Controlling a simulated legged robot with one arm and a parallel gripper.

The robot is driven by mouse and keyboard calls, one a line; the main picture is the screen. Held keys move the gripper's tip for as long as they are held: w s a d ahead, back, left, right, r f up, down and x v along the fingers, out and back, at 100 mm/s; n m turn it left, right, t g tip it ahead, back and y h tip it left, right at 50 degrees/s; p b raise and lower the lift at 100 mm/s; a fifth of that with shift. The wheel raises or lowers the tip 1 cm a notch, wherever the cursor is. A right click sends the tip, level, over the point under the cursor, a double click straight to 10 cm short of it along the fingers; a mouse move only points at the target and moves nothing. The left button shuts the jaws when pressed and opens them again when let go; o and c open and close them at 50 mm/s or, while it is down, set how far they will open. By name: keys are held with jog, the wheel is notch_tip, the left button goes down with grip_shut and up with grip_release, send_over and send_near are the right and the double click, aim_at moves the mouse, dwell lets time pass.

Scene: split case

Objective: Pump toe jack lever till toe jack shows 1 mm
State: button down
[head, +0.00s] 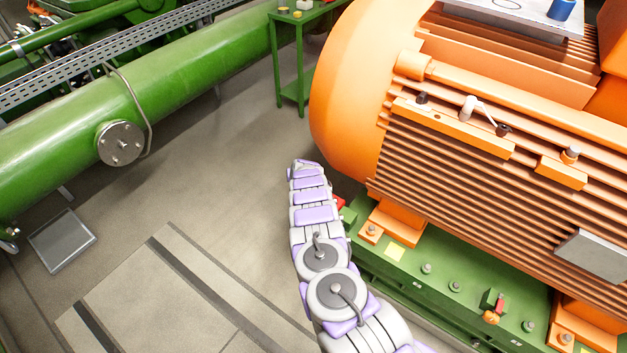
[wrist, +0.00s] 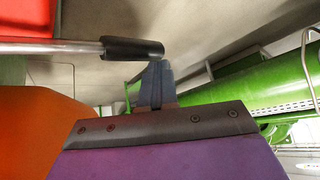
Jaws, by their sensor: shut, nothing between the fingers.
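The toe jack is a red body, partly behind my arm beside the orange motor's foot in the head view (head: 339,202). A red surface also fills the top left corner of the wrist view (wrist: 50,18). The lever is a metal rod (wrist: 60,47) with a black grip (wrist: 134,49), running level from the left. My gripper (wrist: 155,68) is shut and empty, its fingertips just beneath the grip's right end. I cannot tell whether they touch it. In the head view my arm hides the fingers and the lever. No jack reading is visible.
The large orange motor (head: 490,130) stands on a green base frame (head: 400,278) with bolts, right of my arm. A green pipe (head: 185,80) runs along the left. A small green table (head: 291,60) stands at the back. Grey floor (head: 215,185) left of my arm is clear.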

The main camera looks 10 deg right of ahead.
notch_tip(320, 180, up, 8)
jog(key=p, duration=0.4)
jog(key=shift+d+f, duration=0.15)
jog(key=shift+f, duration=0.1)
jog(key=shift+s+r, duration=0.1)
jog(key=shift+s, duration=0.05)
dwell(0.5)
notch_tip(320, 180, up, 7)
jog(key=p, duration=0.3)
jog(key=shift+s+d+p, duration=0.15)
jog(key=shift+p, duration=0.2)
dwell(0.4)
